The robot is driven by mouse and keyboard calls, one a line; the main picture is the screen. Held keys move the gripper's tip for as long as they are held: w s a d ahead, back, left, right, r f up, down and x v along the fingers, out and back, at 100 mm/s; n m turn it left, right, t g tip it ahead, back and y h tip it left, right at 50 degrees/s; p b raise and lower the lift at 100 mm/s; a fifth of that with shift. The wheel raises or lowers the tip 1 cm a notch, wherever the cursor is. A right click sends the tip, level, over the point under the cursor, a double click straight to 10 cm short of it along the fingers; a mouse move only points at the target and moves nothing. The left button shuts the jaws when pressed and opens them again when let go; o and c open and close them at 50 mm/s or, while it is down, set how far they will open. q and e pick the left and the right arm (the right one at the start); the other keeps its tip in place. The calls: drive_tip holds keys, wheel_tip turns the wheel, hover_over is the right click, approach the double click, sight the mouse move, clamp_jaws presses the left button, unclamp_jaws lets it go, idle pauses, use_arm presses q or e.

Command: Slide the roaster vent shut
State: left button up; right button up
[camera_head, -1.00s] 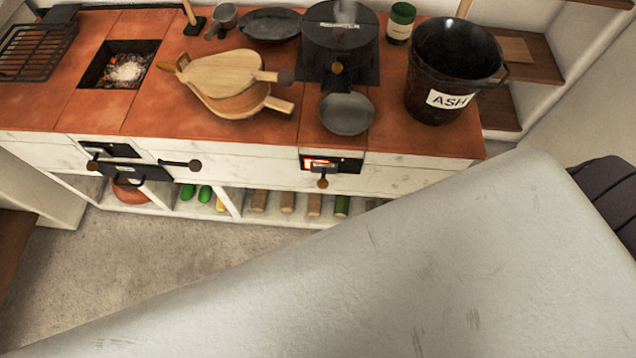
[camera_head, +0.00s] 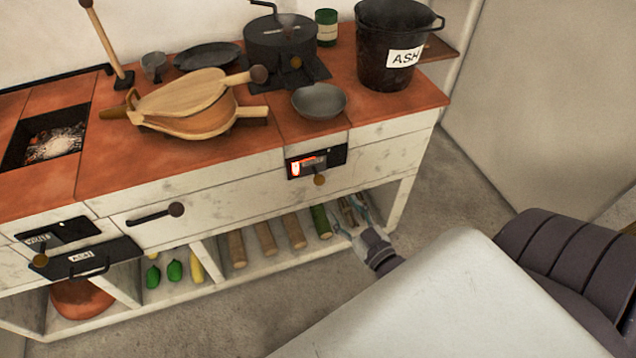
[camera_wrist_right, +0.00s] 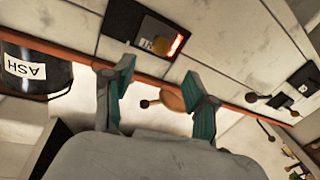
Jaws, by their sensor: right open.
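The roaster vent (camera_head: 335,156) is a dark plate on the front of the white counter, below the roaster (camera_head: 282,42). An orange glow shows through the left part of its slot, so it is at least partly open. Its brass-coloured knob (camera_head: 320,180) hangs at the lower edge, near the middle. In the right wrist view the vent (camera_wrist_right: 125,22) and knob (camera_wrist_right: 160,45) lie beyond the fingertips. My right gripper (camera_head: 355,213) is open and empty, below and right of the vent, apart from it. It also shows in the right wrist view (camera_wrist_right: 162,84). My left gripper is out of view.
An ash bucket (camera_head: 372,62) and a pan (camera_head: 319,100) stand on the counter above. Bellows (camera_head: 190,95) lie left of the roaster. Another vent (camera_head: 70,230) and a dark handle (camera_head: 150,217) are further left. Logs (camera_head: 265,238) fill the shelf below.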

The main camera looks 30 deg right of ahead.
sight(322, 182)
drive_tip(key=w+b, duration=0.1)
drive_tip(key=w, duration=0.9)
drive_tip(key=shift+d, duration=0.2)
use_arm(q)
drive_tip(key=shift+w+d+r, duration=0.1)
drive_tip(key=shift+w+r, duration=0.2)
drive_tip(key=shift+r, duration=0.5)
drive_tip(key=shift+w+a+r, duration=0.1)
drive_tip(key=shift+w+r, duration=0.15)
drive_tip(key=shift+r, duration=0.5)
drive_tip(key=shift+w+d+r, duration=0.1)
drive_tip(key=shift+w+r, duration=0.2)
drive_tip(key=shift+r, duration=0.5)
use_arm(e)
drive_tip(key=shift+w, duration=0.75)
drive_tip(key=shift+c, duration=0.3)
clamp_jaws()
